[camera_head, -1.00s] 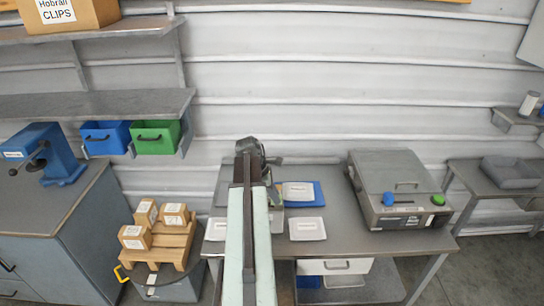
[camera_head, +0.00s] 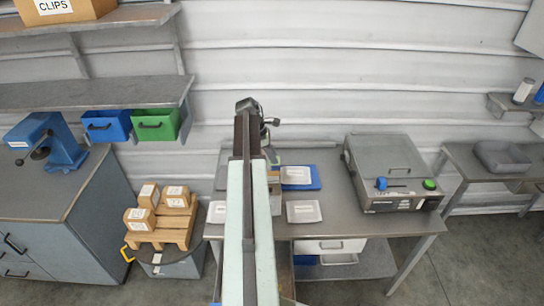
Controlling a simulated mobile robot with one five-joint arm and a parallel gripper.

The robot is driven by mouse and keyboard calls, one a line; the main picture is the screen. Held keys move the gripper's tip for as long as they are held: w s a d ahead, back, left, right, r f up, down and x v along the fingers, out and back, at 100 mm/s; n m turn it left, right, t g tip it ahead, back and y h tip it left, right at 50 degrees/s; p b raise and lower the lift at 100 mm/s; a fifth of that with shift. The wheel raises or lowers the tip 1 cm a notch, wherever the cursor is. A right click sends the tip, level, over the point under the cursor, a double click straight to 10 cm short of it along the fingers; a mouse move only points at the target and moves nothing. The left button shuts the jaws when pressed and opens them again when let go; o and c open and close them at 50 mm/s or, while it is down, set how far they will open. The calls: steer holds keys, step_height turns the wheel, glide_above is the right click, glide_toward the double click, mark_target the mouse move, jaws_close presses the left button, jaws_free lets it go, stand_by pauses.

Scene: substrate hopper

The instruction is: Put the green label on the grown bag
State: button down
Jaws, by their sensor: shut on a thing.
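My arm reaches up the middle of the picture, over the table. My gripper (camera_head: 271,150) is at its far end above the table, partly hidden by the arm. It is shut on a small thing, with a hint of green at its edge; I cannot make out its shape. One white bag (camera_head: 296,175) with a printed patch lies on a blue tray (camera_head: 315,183). A second white bag (camera_head: 304,211) lies in front of it. A third (camera_head: 217,212) lies left of my arm. I cannot tell which bag is the grown one.
A grey machine (camera_head: 390,173) with blue and green knobs stands at the table's right. A wooden pallet (camera_head: 162,229) with small boxes is at lower left. Blue (camera_head: 107,126) and green (camera_head: 155,125) bins hang under a shelf.

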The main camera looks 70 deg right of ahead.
mark_target(276, 173)
steer(key=shift+f+b, duration=2.65)
steer(key=shift+f, duration=0.4)
steer(key=c, duration=0.6)
jaws_free()
steer(key=shift+c, duration=0.2)
step_height(276, 173, up, 7)
steer(key=p, duration=0.7)
steer(key=shift+r, duration=0.2)
steer(key=shift+f, duration=0.1)
